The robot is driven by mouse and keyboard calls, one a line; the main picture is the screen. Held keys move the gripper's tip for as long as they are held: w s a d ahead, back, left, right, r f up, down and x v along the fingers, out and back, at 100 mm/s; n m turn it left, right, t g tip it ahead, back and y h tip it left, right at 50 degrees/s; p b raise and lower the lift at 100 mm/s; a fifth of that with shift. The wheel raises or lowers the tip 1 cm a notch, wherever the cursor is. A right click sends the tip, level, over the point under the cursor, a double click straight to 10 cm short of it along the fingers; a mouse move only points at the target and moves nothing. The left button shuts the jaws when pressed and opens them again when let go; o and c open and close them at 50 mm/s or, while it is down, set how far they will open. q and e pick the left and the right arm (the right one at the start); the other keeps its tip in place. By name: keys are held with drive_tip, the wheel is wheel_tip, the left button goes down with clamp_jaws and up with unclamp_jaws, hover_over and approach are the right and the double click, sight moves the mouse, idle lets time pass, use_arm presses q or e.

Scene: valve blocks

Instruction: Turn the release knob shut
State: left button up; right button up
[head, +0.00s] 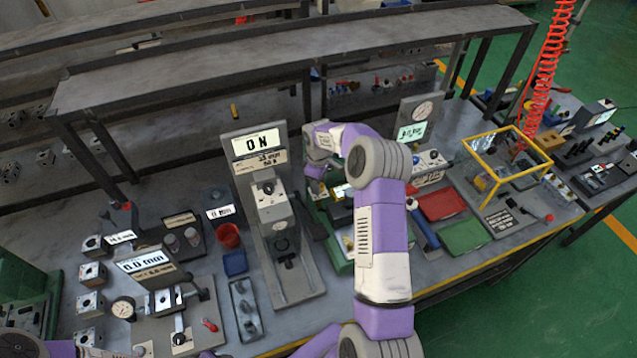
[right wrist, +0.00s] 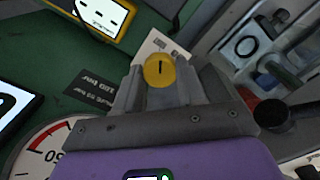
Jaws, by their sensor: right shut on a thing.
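A round yellow knob (right wrist: 159,70) with a dark slot mark shows in the right wrist view. It sits between the fingertips of my right gripper (right wrist: 158,90), which is shut on it. The mark runs nearly up and down in that view. Behind the knob is a pale label plate, partly covered by the fingers, on a green surface (right wrist: 95,62). In the head view my right arm hides the knob and most of the gripper, above the green block (head: 337,262) in the middle of the bench. My left gripper does not show clearly; only bits of purple arm appear at the bottom.
A dial gauge (right wrist: 42,150) and a yellow-framed display (right wrist: 100,18) are close to the gripper. Red (head: 441,204) and green (head: 465,237) trays lie to the right.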

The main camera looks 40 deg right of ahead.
drive_tip(key=shift+n, duration=0.3)
drive_tip(key=o, duration=1.1)
drive_tip(key=shift+c, duration=0.2)
wheel_tip(320, 180, up, 8)
drive_tip(key=shift+f, duration=0.15)
